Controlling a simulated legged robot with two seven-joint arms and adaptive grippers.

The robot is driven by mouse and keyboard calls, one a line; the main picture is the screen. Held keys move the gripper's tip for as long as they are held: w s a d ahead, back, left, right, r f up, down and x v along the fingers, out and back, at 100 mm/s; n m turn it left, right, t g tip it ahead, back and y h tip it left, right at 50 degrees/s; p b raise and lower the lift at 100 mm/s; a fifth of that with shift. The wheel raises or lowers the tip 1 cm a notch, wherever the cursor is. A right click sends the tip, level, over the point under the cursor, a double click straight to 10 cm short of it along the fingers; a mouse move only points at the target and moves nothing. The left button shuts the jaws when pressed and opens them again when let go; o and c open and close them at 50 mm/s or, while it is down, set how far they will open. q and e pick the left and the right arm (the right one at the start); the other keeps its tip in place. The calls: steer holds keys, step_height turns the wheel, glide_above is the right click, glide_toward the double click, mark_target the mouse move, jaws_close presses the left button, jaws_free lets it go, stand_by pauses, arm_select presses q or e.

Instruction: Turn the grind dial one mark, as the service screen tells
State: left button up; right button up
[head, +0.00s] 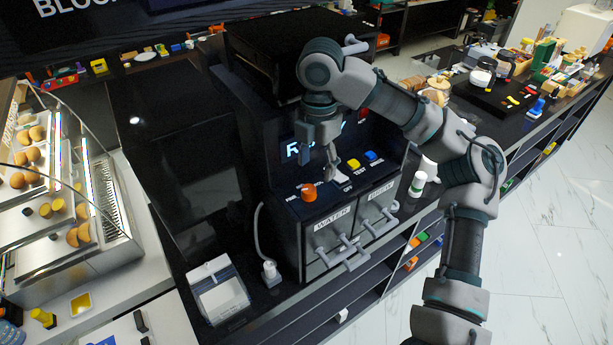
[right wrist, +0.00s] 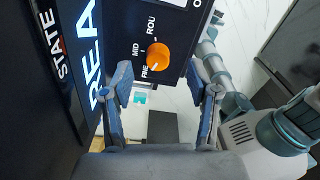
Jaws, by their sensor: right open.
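The grind dial (head: 309,192) is an orange knob on the dark machine's front panel. In the right wrist view the dial (right wrist: 158,56) has marks lettered FINE, MID and ROU, the last cut off. Its white pointer line appears to face the FINE side. My right gripper (right wrist: 159,80) is open, its two fingertips apart on either side of the dial's line and short of it, holding nothing. In the head view my right gripper (head: 332,168) hangs over the panel, right of the dial. The lit screen (right wrist: 90,55) shows only part of its words, "STATE" and "REA". My left gripper is out of view.
A yellow button (head: 353,164) and a blue button (head: 371,156) sit right of the dial. Drawers marked WATER (head: 332,220) and BREW with protruding handles are below. A glass-fronted pastry case (head: 100,190) stands left.

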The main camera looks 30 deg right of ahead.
mark_target(311, 187)
steer(key=f, duration=0.4)
steer(key=shift+s+f, duration=0.1)
steer(key=shift+s, duration=0.2)
steer(key=a, duration=0.1)
steer(key=a+f, duration=0.1)
steer(key=w+a, duration=0.1)
steer(key=shift+f, duration=0.25)
steer(key=shift+s+a+r, duration=0.15)
steer(key=shift+s+a, duration=0.05)
steer(key=shift+a, duration=0.15)
steer(key=shift+s+d, duration=0.1)
steer(key=shift+d, duration=1.1)
steer(key=c, duration=0.7)
steer(key=shift+d+f, duration=0.25)
steer(key=shift+f, duration=0.05)
jaws_close()
steer(key=shift+w+d, duration=0.1)
steer(key=shift+w, duration=0.1)
steer(key=shift+s+a, duration=0.1)
steer(key=shift+a, duration=0.25)
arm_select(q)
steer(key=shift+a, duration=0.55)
